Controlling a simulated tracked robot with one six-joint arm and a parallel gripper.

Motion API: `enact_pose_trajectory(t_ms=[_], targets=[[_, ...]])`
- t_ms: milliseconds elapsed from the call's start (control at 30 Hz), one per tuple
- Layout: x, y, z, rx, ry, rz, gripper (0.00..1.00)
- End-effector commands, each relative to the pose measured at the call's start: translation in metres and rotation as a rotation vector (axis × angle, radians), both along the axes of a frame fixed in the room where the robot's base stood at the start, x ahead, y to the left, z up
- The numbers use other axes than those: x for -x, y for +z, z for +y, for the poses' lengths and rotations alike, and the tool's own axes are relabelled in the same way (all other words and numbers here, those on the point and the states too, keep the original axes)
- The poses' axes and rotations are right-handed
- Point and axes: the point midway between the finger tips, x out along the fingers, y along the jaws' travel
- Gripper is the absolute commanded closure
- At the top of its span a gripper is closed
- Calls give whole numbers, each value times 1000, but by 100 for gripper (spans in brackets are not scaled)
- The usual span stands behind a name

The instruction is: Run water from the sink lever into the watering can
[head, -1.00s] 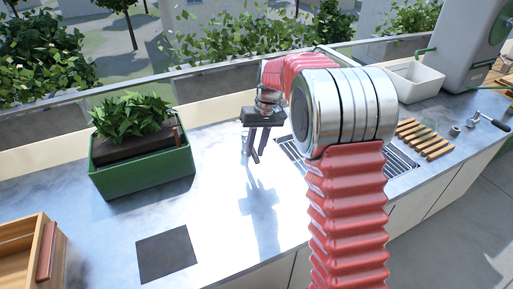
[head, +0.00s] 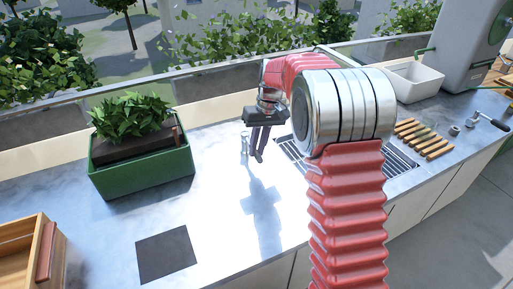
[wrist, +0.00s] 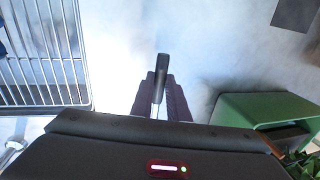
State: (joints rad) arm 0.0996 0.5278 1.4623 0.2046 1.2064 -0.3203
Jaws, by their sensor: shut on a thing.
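My gripper (head: 259,159) points down over the worktop, left of my arm's large joint. In the wrist view, its two dark fingers (wrist: 163,98) are closed on a slim grey bar, which looks like the sink lever (wrist: 160,70). The bar's end sticks out beyond the fingertips. In the head view, a small upright silver piece (head: 244,147) stands just left of the fingers; I cannot tell whether it belongs to the lever. I cannot make out a watering can in either view.
A green planter (head: 145,178) stands to the left. A metal rack (head: 292,152) lies right of the gripper, partly behind my arm. A wooden slatted mat (head: 424,138) and white basin (head: 413,82) are farther right. A dark square (head: 167,255) lies in front; the worktop around it is clear.

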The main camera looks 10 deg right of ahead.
Motion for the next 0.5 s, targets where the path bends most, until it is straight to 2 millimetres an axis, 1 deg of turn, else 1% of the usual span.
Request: enact_pose_trajectory(t_ms=[200,467,500], targets=[[-2,0,-7,1,68,0,100],[-2,0,-8,3,71,0,100],[-2,0,-8,3,71,0,83]])
